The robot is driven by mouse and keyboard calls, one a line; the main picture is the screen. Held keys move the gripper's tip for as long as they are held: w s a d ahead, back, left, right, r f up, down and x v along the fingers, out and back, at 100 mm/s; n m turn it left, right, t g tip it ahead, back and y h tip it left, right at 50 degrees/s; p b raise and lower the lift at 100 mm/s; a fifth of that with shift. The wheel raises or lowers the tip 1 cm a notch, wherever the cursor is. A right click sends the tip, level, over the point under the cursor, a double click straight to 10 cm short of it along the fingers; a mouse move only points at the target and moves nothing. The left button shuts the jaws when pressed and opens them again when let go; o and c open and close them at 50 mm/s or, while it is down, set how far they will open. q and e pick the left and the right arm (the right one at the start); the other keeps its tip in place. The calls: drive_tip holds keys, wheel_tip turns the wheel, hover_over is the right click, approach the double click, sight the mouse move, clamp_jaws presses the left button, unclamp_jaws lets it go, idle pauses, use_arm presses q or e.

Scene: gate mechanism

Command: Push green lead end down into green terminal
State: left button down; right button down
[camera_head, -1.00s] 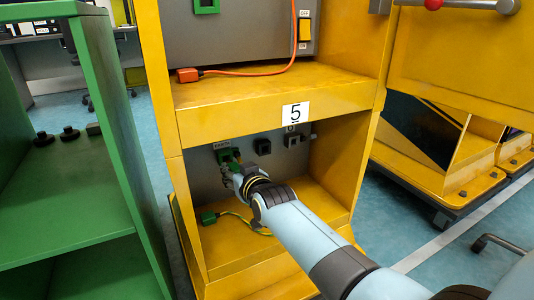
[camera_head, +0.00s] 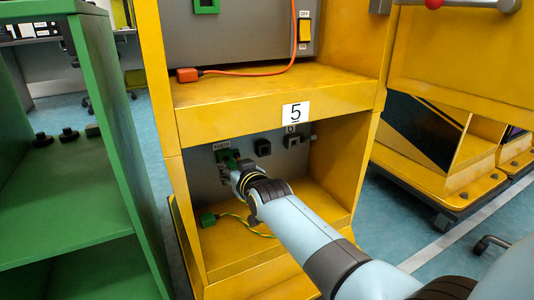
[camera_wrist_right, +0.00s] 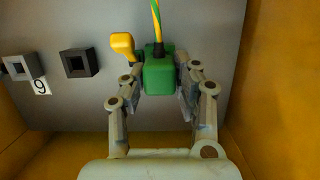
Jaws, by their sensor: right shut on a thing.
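My right gripper (camera_head: 234,171) reaches into the lower bay of the yellow cabinet, at the green terminal (camera_head: 223,155) under the "EARTH" label. In the right wrist view, my right gripper (camera_wrist_right: 164,85) is shut on a green block (camera_wrist_right: 159,76), the green lead end. A green-and-yellow cable (camera_wrist_right: 156,22) comes out of its upper side in that picture. The lead's other green end (camera_head: 208,219) lies on the bay floor. My left gripper is out of view.
A yellow knob or lever (camera_wrist_right: 122,44) is close beside the lead end. Yellow bay walls (camera_wrist_right: 275,85) flank the arm. An orange lead (camera_head: 188,75) lies on the shelf above.

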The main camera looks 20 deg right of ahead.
drive_tip(key=shift+w+b, duration=0.6)
drive_tip(key=shift+w, duration=0.55)
idle(0.4)
drive_tip(key=c, duration=0.9)
unclamp_jaws()
drive_tip(key=shift+s, duration=0.1)
